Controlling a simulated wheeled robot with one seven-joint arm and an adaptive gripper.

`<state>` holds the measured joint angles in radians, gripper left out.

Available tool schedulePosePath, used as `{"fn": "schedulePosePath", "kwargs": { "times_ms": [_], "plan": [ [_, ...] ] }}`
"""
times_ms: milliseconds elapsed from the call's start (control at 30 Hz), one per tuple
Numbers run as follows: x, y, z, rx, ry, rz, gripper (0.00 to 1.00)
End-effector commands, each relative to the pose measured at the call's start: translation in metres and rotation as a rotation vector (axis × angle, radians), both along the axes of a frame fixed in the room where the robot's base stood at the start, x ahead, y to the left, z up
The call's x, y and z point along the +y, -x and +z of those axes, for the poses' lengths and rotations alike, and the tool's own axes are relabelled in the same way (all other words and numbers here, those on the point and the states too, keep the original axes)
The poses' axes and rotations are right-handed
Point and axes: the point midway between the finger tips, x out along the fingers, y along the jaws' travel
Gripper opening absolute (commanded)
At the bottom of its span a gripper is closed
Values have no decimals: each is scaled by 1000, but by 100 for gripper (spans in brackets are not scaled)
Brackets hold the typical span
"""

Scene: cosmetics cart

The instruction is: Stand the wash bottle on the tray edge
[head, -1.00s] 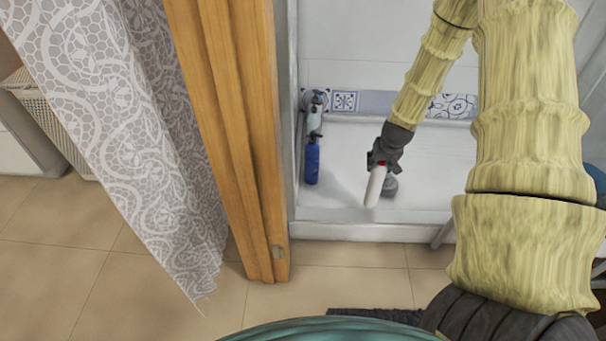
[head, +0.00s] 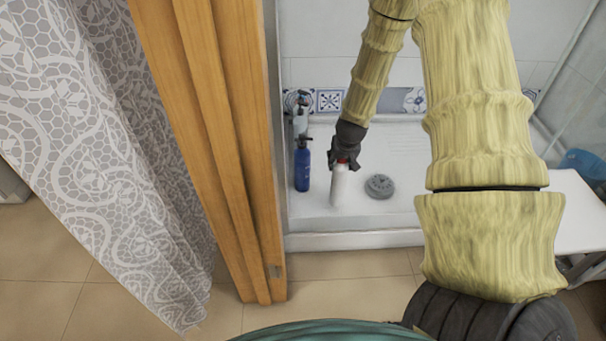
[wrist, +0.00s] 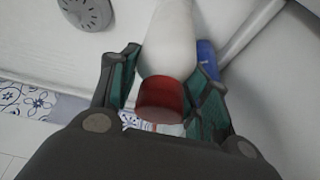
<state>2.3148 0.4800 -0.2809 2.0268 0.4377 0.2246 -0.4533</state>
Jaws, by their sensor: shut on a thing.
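The wash bottle (head: 340,188) is white with a red cap. My gripper (head: 345,163) is shut around its upper part and holds it from above. In the head view the bottle looks nearly upright over the white shower tray's floor, behind the tray's front edge (head: 355,241). I cannot tell whether its base touches the tray. In the wrist view the red cap (wrist: 160,100) is between the fingers, and the white body (wrist: 172,38) extends away from me; its base is out of view.
A blue pump bottle (head: 302,170) stands close to the left of the held bottle, with a pale pump bottle (head: 300,122) behind it. A round grey drain cover (head: 379,186) lies to the right. A wooden frame (head: 225,150) and curtain (head: 90,150) are at left.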

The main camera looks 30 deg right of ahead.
Motion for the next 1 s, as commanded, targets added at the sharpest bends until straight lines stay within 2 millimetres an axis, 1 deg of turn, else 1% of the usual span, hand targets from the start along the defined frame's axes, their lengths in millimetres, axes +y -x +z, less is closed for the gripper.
{"fn": "schedulePosePath", "kwargs": {
  "times_ms": [33, 200, 600, 800, 1000],
  "plan": [
    [8, -6, -3, 0, 2, 4, 0],
    [33, -21, -3, -1, 2, 5, 0],
    [84, -53, -2, -2, 3, 4, 0],
    [96, -61, 0, -1, 1, 1, 0],
    [101, -63, 0, -2, 1, 0, 0]
  ]
}}
